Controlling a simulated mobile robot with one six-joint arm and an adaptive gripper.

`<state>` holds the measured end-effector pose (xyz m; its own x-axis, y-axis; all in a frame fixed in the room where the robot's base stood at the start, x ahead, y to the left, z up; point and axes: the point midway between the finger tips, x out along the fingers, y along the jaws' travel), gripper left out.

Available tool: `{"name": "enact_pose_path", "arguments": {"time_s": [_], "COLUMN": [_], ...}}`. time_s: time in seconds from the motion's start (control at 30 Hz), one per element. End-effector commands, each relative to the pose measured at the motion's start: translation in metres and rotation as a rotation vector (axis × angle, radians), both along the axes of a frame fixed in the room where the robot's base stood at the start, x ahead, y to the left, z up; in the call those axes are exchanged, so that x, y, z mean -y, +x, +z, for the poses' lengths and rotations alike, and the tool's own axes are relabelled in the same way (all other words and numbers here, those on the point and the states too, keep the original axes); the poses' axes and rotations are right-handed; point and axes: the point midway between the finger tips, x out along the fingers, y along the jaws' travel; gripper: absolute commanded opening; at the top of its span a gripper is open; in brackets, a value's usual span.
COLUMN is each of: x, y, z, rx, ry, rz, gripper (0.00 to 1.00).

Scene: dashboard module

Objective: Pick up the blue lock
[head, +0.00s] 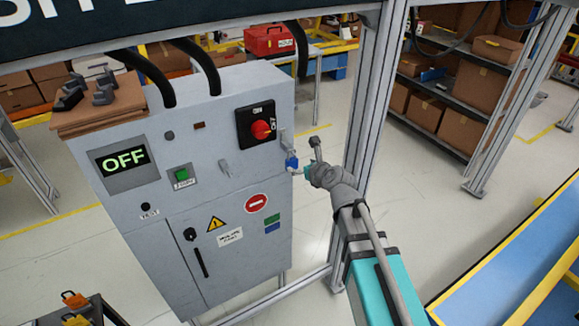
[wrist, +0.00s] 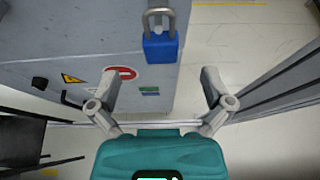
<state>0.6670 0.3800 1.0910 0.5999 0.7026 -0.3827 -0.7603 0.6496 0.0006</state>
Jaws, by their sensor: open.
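The blue lock (head: 292,163) hangs at the right edge of the grey cabinet's front in the head view. In the wrist view the blue lock (wrist: 160,47) hangs upright by its metal shackle, beyond the fingertips and about midway between them. My gripper (wrist: 160,80) is open and empty, its two fingers spread wide. In the head view my gripper (head: 304,158) is just right of the lock, and its fingers are partly hidden. I cannot tell from the head view whether it touches the lock.
The grey cabinet (head: 215,130) has an OFF display (head: 122,161), a green button (head: 181,175) and a red rotary switch (head: 262,129). A metal frame post (head: 363,100) stands behind my arm. Shelves with boxes (head: 470,70) are at the back right. Open floor (head: 315,210) lies right of the cabinet.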

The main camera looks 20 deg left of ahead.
Motion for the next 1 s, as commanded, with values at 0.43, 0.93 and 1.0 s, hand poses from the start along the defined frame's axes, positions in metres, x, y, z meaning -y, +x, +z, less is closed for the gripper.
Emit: {"name": "enact_pose_path", "arguments": {"time_s": [0.43, 0.93, 1.0], "x": [-0.01, -0.035, -0.04], "y": [0.008, 0.031, 0.036], "z": [-0.005, -0.017, -0.021], "rx": [0.001, -0.001, 0.0], "ry": [-0.001, -0.001, -0.001], "rz": [0.0, 0.002, 0.003], "gripper": [1.0, 1.0, 1.0]}}
